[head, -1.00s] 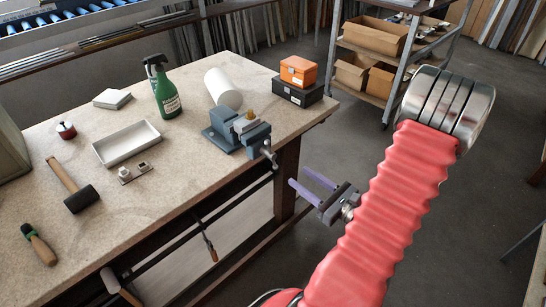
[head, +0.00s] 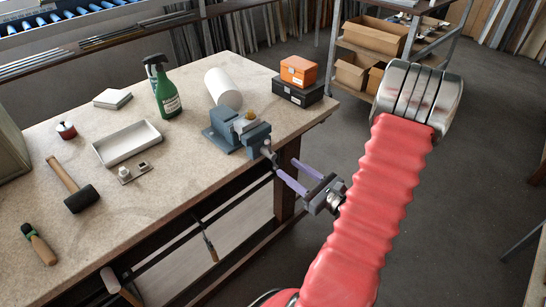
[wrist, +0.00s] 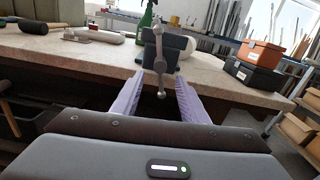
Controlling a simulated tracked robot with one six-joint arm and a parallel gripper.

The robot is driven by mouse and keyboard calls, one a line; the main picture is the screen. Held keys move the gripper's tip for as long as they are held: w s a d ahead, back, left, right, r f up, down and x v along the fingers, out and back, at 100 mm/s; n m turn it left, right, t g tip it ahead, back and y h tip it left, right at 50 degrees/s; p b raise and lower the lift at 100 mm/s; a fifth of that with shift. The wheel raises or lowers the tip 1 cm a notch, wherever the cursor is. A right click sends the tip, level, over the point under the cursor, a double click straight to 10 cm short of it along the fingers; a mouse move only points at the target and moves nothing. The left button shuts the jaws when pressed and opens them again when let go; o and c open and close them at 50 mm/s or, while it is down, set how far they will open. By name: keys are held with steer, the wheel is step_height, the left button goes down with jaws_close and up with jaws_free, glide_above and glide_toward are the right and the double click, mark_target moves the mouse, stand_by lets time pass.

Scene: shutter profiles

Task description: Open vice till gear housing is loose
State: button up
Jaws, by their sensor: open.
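The blue-grey vice (head: 238,132) stands at the front edge of the workbench, and the gear housing (head: 246,122), grey with a brass-coloured top, sits at its jaws. The vice handle (head: 269,152) hangs off the front of the vice; in the wrist view the handle bar (wrist: 161,75) is nearly upright, with a ball at its lower end. My gripper (head: 291,174) has two purple fingers and is open in front of the handle. In the wrist view my gripper (wrist: 161,95) has one finger on each side of the bar's lower part, with gaps, not touching it.
The workbench (head: 180,190) holds a green spray bottle (head: 167,93), a white roll (head: 222,88), a tray (head: 127,143), a mallet (head: 75,188) and orange (head: 298,71) and black boxes (head: 297,92). A shelf trolley stands behind.

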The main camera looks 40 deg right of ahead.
mark_target(273, 157)
steer(key=shift+w+a, duration=0.1)
steer(key=shift+w, duration=4.3)
jaws_close()
